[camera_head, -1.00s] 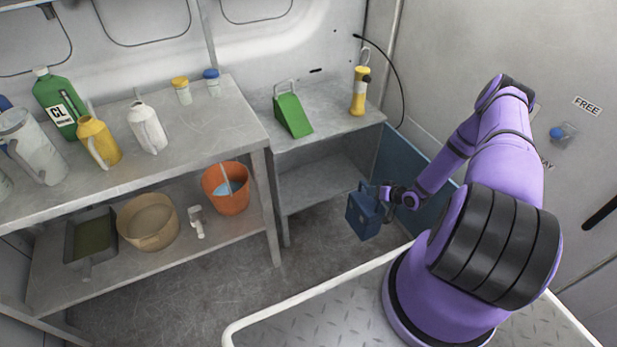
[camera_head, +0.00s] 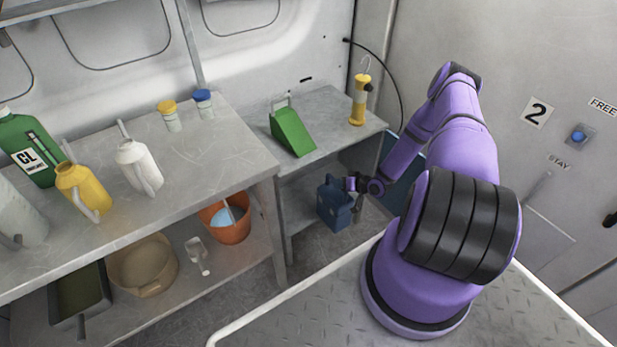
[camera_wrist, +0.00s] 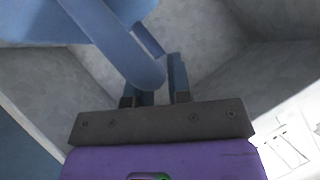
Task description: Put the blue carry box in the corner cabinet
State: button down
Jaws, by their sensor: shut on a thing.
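The blue carry box (camera_head: 335,203) hangs upright from my gripper (camera_head: 352,184) at the open front of the corner cabinet. My gripper is shut on its handle. In the wrist view the blue handle (camera_wrist: 112,38) crosses between the fingers of my gripper (camera_wrist: 162,85), and the rest of the box is mostly out of frame. The corner cabinet (camera_head: 328,120) is a grey metal unit with an open lower bay. Its blue door (camera_head: 403,188) stands open on the right, partly hidden behind my arm. I cannot tell whether the box touches the cabinet floor.
A green wedge-shaped thing (camera_head: 292,132) and a yellow lamp (camera_head: 358,103) stand on the cabinet top. The long workbench (camera_head: 215,150) on the left carries jugs and jars. An orange bucket (camera_head: 232,228) sits on its lower shelf, near the cabinet.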

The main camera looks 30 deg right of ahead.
jog(key=w+a, duration=0.3)
jog(key=w, duration=0.4)
jog(key=w+a+f, duration=0.1)
jog(key=w+a, duration=0.2)
jog(key=w, duration=0.4)
jog(key=shift+f, duration=0.3)
jog(key=c, duration=1.1)
grip_release()
jog(key=shift+o, duration=0.2)
jog(key=v, duration=1.2)
